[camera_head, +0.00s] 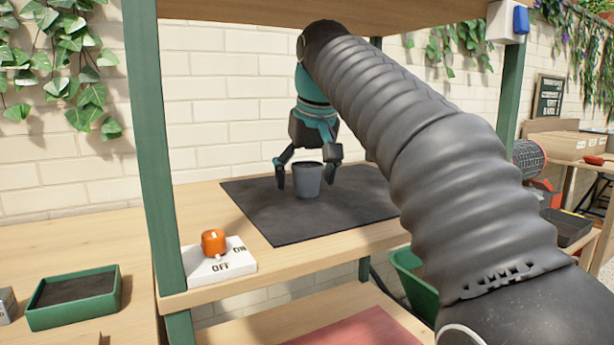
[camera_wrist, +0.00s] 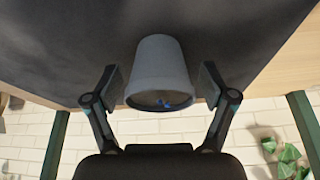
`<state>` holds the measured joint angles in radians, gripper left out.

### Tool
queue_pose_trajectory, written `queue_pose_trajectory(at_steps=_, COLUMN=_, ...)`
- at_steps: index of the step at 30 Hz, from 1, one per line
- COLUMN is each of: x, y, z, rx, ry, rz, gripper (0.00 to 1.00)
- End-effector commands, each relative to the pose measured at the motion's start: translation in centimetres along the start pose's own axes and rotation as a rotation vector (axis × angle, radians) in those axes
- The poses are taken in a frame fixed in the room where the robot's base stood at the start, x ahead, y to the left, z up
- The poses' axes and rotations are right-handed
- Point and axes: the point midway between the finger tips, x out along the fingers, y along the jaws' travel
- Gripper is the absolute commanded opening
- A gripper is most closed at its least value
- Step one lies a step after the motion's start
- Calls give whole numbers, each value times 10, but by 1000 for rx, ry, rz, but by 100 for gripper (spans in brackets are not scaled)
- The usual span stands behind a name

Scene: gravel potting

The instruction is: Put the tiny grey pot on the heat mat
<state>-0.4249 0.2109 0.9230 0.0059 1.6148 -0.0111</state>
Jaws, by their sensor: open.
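The tiny grey pot (camera_head: 307,181) stands upright on the black heat mat (camera_head: 280,228), near the mat's middle. My gripper (camera_head: 306,178) is around the pot from above, with its fingers open on either side. In the wrist view the pot (camera_wrist: 160,72) sits between the two open fingers (camera_wrist: 162,85), and gaps show between the pot and the finger pads. The mat (camera_wrist: 60,45) fills much of the wrist view behind the pot.
An on/off switch with an orange knob (camera_head: 213,242) is at the shelf's front left. A green post (camera_head: 155,150) rises beside it. A green tray of dark soil (camera_head: 75,297) stands at the left. A wooden shelf (camera_head: 270,10) hangs overhead.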

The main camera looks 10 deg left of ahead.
Motion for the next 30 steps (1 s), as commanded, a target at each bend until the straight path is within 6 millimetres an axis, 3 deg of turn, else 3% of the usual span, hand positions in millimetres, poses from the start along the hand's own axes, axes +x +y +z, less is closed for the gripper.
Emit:
queue_pose_trajectory(at_steps=5, x=-9, y=0, z=-2, rx=0, ry=2, rz=0, gripper=83)
queue_pose_trajectory(at_steps=11, x=-38, y=0, z=-3, rx=0, ry=2, rz=0, gripper=83)
queue_pose_trajectory(at_steps=30, x=-72, y=1, z=94, rx=1, ry=2, rz=0, gripper=83)
